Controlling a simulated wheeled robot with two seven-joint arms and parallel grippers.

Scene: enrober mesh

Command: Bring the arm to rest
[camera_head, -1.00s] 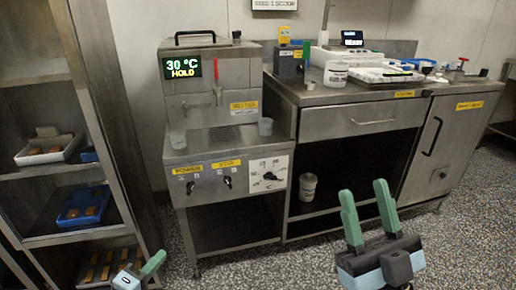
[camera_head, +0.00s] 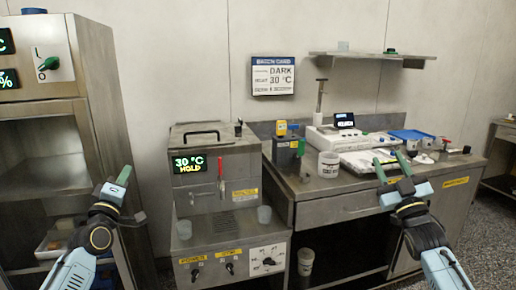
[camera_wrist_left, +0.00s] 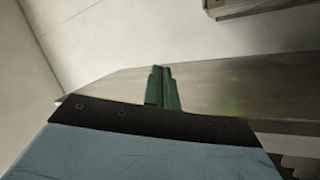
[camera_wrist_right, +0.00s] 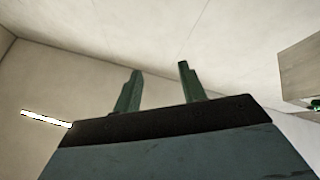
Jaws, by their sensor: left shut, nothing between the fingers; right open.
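My left gripper (camera_head: 124,173) is raised at the left of the head view, in front of the steel cabinet. Its green fingers are together and empty, which the left wrist view also shows (camera_wrist_left: 162,86). My right gripper (camera_head: 390,160) is raised at the right of the head view, in front of the steel bench. Its two green fingers stand apart with nothing between them, as in the right wrist view (camera_wrist_right: 160,72). Both forearms come up from the bottom of the head view.
A tempering machine (camera_head: 216,160) reading 30 °C HOLD stands between the arms. The steel bench (camera_head: 330,208) carries a white tub (camera_head: 329,165), a scale (camera_head: 334,137) and trays. A shelved cabinet (camera_head: 98,65) is at left. A wall shelf (camera_head: 372,58) hangs above the bench.

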